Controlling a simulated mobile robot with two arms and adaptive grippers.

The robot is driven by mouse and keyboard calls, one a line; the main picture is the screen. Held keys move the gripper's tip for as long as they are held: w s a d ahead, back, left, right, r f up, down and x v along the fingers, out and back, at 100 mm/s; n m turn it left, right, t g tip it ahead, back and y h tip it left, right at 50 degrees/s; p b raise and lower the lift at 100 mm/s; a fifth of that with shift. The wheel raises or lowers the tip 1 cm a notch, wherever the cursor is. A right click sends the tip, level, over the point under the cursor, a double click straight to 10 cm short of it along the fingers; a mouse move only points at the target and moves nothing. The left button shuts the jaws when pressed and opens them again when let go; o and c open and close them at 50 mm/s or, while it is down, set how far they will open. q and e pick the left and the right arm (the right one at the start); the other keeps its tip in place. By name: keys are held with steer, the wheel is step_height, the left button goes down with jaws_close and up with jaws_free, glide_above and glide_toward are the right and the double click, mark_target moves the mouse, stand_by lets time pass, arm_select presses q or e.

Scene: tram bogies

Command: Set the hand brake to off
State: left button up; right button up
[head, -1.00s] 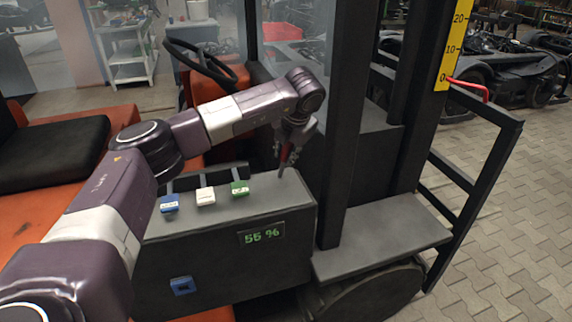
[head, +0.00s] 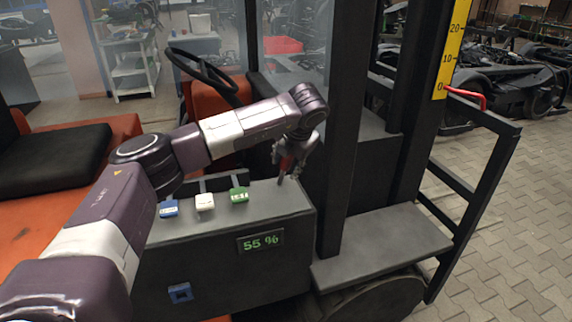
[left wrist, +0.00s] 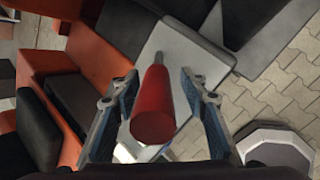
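The hand brake is a lever with a red handle (head: 287,163) on the top right corner of the dark console (head: 275,205). In the left wrist view the red handle (left wrist: 153,108) points toward the camera, its thin grey shaft running down to the console top. My left gripper (head: 290,150) is over the handle, its fingers (left wrist: 158,112) on either side with a visible gap to each pad. It is open and does not grip the handle. The lever's foot is small in the head view. My right gripper is not in view.
Blue (head: 168,208), white (head: 204,202) and green (head: 239,195) levers stand left of the brake on the console. A display (head: 261,241) reads 55 %. A black mast post (head: 348,130) rises close to the right. A steering wheel (head: 200,68) is behind.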

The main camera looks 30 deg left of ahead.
arm_select(q)
steer(key=shift+r, duration=0.1)
steer(key=v, duration=1.1)
steer(key=shift+s+d+r, duration=0.15)
steer(key=shift+d+r, duration=0.1)
steer(key=shift+r, duration=0.05)
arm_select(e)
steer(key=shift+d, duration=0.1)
arm_select(q)
steer(key=shift+f, duration=0.1)
